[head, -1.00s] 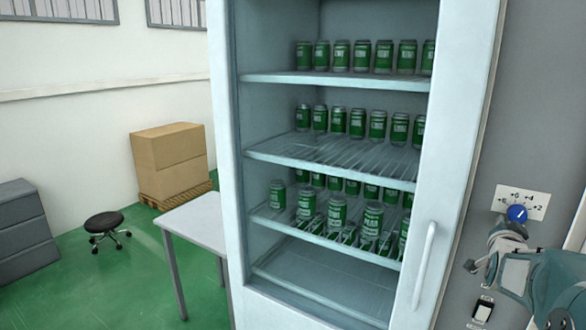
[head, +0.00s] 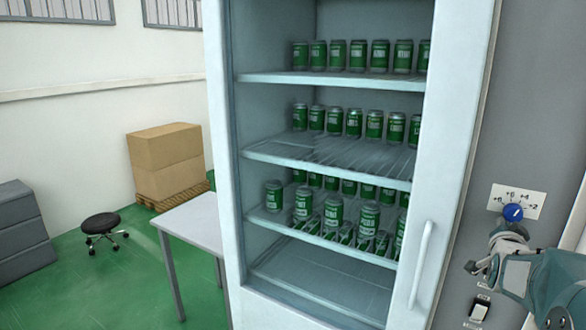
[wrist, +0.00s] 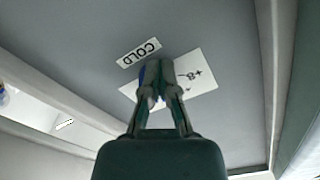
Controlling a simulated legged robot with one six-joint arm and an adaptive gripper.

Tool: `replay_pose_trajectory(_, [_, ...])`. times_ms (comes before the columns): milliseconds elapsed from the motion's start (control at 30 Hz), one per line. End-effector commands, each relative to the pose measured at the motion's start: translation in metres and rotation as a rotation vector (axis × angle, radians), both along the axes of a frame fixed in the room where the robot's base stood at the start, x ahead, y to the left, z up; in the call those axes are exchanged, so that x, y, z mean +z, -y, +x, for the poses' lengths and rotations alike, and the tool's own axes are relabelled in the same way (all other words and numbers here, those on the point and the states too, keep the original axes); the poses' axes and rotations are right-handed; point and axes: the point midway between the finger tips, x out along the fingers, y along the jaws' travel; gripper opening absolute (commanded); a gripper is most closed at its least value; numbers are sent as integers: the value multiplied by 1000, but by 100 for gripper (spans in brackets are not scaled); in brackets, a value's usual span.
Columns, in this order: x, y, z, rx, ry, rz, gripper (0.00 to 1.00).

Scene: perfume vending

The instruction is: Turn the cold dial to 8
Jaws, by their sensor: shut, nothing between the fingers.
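The cold dial (head: 513,212) is a blue round knob with a light pointer line, on a white number plate (head: 529,197) on the grey wall panel right of the fridge. My gripper (head: 508,232) is just below the dial in the head view. In the wrist view my gripper (wrist: 160,84) is shut and empty, its fingers in front of the number plate (wrist: 203,82) and hiding most of the dial. A sliver of blue (wrist: 141,76) shows beside the fingers. The COLD label (wrist: 139,53) is next to the plate. I cannot tell whether the fingers touch the dial.
A fridge (head: 455,120) with a handle (head: 421,264) and several green cans (head: 332,211) stands left of the panel. A table (head: 196,222), stool (head: 100,224) and boxes (head: 165,159) are at the left.

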Motion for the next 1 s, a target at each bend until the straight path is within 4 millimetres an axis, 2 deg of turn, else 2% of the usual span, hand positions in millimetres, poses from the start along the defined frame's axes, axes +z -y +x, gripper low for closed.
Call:
replay_pose_trajectory(600, [-6,12,-7,-1,1,1,0])
replay_pose_trajectory(1000, [-5,13,-8,-1,4,-1,0])
